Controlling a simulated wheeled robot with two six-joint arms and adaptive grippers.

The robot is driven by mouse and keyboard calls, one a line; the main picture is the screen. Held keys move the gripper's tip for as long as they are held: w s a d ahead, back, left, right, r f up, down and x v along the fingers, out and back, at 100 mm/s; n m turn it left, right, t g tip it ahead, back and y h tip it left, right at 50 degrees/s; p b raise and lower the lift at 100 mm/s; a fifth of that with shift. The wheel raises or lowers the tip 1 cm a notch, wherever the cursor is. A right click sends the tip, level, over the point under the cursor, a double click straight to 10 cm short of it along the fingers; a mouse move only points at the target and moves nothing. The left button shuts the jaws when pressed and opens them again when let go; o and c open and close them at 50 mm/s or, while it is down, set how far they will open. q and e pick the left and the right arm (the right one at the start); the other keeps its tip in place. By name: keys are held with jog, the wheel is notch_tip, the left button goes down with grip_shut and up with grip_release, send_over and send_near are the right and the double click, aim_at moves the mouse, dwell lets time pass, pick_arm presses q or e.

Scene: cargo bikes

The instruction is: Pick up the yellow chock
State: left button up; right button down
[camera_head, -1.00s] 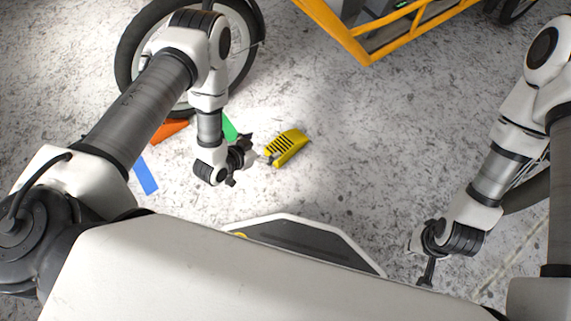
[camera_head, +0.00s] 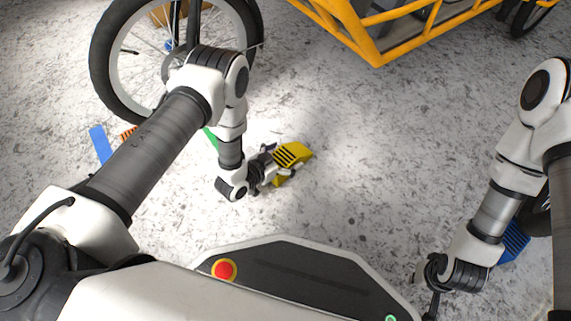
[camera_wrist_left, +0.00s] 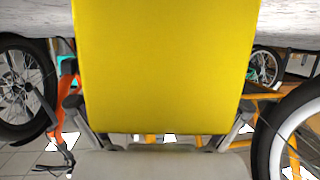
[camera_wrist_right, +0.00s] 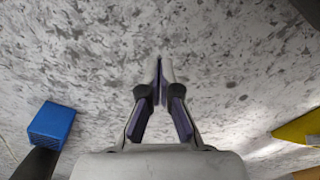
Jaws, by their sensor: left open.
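The yellow chock (camera_head: 297,151) with black stripes lies on the grey speckled floor, right of my left gripper (camera_head: 281,163). The left gripper is open, its fingers at the near end of the chock, one on each side. In the left wrist view the chock's plain yellow face (camera_wrist_left: 165,65) fills the middle between the spread fingers (camera_wrist_left: 160,110). Contact cannot be told. My right gripper (camera_head: 432,303) is low at the right, far from the chock. In the right wrist view its fingers (camera_wrist_right: 159,68) are together with nothing between them.
A bike wheel (camera_head: 108,60) stands behind my left arm, and an orange-yellow cargo frame (camera_head: 378,52) at the top. A blue strip (camera_head: 100,144) lies at the left. A blue block (camera_head: 514,243) lies near my right arm.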

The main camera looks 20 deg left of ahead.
pick_arm(q)
jog(key=c, duration=1.7)
jog(key=shift+r, duration=0.1)
